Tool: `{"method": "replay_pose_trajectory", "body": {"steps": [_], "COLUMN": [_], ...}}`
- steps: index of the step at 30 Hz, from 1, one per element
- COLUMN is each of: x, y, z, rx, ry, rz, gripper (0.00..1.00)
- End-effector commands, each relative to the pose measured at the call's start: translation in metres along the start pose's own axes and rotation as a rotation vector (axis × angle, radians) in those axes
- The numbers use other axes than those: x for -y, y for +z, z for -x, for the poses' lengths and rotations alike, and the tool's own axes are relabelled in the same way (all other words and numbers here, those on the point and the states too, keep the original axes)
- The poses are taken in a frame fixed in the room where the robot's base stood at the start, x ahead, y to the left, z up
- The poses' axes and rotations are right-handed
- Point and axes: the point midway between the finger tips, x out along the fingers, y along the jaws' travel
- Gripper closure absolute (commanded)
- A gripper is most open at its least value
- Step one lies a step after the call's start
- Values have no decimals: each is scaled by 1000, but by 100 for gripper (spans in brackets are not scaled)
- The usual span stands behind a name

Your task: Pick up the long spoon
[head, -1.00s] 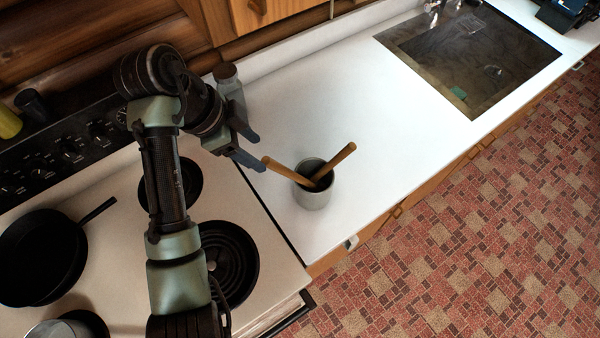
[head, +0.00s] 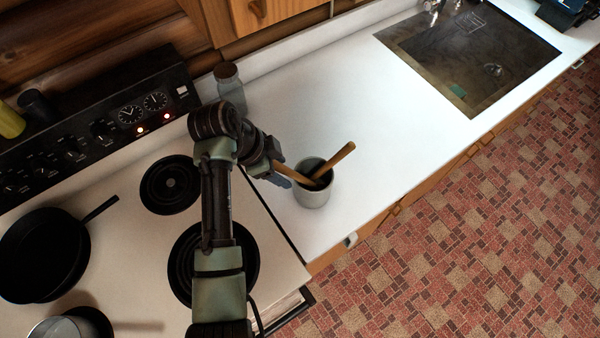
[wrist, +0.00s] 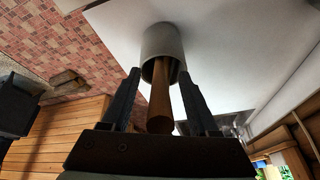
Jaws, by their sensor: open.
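Two wooden handles stick out of a grey-white crock (head: 314,195) on the white counter: a left handle (head: 290,171) leaning toward my arm and a right handle (head: 338,158) leaning to the upper right. The spoon ends are hidden inside the crock, so I cannot tell which one is the long spoon. My gripper (head: 283,180) is at the left handle, just left of the crock. In the wrist view my gripper (wrist: 159,75) is open, with a wooden handle (wrist: 160,100) lying between its fingers and pointing toward the palm. The crock (wrist: 161,42) is just past the fingertips.
The stove with burners and a black skillet (head: 42,255) is on the left. A jar (head: 229,88) stands behind my arm near the wall. A sink (head: 480,60) is set in the counter at the upper right. The counter between crock and sink is clear.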

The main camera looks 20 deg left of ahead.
Motion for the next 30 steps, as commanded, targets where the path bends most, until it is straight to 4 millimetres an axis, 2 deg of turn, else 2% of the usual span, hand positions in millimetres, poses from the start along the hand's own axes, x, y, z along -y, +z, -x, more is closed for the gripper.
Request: {"method": "replay_pose_trajectory", "body": {"steps": [5,15,30], "x": [0,0,0], "y": [0,0,-2], "z": [0,0,4], "rx": [0,0,0], "ry": [0,0,0], "rz": [0,0,0], "gripper": [41,100,100]}}
